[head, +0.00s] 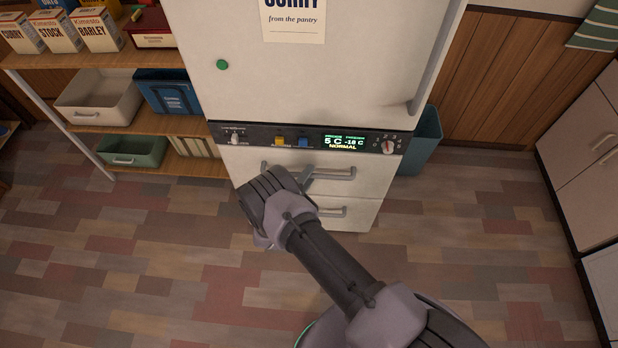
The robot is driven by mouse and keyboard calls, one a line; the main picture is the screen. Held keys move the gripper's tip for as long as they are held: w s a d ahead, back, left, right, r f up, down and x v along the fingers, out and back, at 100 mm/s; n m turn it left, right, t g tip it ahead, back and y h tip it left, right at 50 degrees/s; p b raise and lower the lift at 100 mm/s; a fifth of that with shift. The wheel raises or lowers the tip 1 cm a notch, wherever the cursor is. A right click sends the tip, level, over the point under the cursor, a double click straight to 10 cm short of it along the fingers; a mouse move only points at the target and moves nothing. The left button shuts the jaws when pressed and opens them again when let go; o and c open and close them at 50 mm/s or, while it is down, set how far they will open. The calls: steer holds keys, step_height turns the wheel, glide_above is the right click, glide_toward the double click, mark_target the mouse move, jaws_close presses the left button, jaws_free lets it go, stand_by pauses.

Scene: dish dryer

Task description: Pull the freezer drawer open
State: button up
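The white fridge-freezer (290,85) stands ahead, its large upper door shut. Below its dark control panel are two drawers, an upper drawer (368,178) and a lower drawer (362,212). Both look shut. The upper drawer has a grey bar handle (338,174), its left part hidden behind my arm. The lower drawer's handle (334,212) is also partly covered. My gripper (284,171) is at the left part of the upper drawer's front, by the handle. My wrist hides most of it, so I cannot tell whether the fingers touch or hold the handle.
The control panel (265,139) has a lit display, sliders and a knob. A shelf unit (105,61) with boxes and bins stands at the left. A blue-grey bin (421,145) is right of the fridge, and cabinets (590,150) line the right. The floor before the drawers is clear besides my arm.

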steer(key=shift+w+d, duration=0.2)
steer(key=shift+w, duration=0.15)
jaws_close()
stand_by(1.2)
